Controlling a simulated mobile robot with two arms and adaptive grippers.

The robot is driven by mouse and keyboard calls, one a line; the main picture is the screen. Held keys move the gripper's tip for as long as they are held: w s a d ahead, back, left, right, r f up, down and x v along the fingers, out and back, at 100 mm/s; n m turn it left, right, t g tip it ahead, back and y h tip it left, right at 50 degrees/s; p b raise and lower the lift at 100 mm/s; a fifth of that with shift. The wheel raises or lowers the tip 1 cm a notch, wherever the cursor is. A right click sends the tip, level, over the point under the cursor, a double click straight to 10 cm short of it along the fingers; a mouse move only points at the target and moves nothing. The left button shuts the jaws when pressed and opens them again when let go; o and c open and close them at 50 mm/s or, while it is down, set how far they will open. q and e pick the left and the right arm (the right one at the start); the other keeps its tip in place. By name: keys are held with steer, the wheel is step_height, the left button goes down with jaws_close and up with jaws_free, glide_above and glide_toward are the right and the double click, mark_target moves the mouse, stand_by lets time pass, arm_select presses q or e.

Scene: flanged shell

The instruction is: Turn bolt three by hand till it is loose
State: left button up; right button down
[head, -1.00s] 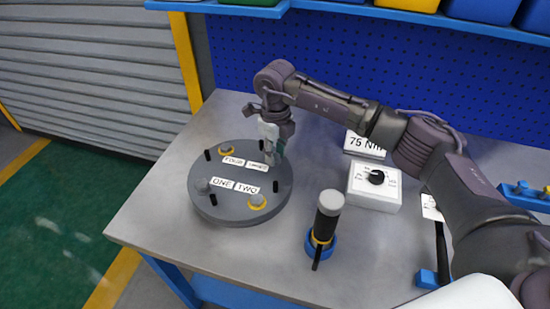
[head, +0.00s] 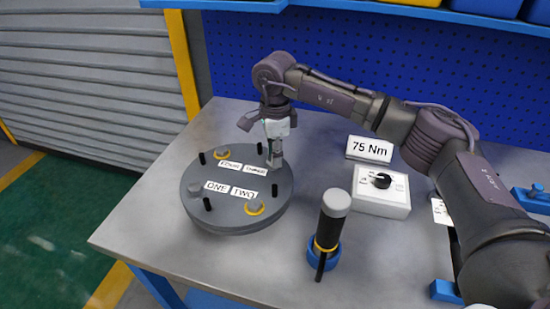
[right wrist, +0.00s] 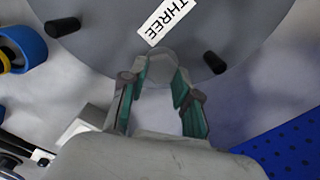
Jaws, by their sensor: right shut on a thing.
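A round grey flanged cover (head: 237,222) lies on the workbench, with labels ONE, TWO, THREE and FOUR by its bolts. My right gripper (head: 275,163) points down at its far right edge, beside the THREE label (head: 255,169). In the right wrist view the gripper's green-padded fingers (right wrist: 161,76) are shut on bolt three (right wrist: 161,62), a grey round head partly hidden between the tips. Bolt one (head: 195,188) is plain grey. My left gripper is not in view.
Black pegs (head: 275,190) stand up from the cover. A black tool with a grey cap (head: 335,203) stands in a blue ring holder to the right. Behind it are a white dial box (head: 381,205) and a 75 Nm sign (head: 369,150). The bench's left front is bare.

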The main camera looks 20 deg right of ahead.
steer(key=n, duration=0.1)
steer(key=n+b, duration=0.1)
steer(key=n, duration=0.1)
steer(key=shift+f, duration=0.3)
steer(key=n, duration=0.3)
steer(key=shift+n+b, duration=0.3)
steer(key=shift+b, duration=0.05)
steer(key=n, duration=0.5)
steer(key=shift+a+n+b, duration=0.1)
steer(key=shift+n+b, duration=0.2)
steer(key=shift+b, duration=0.05)
steer(key=c, duration=0.8)
jaws_free()
steer(key=shift+w, duration=0.15)
steer(key=shift+c, duration=0.2)
steer(key=shift+r, duration=0.1)
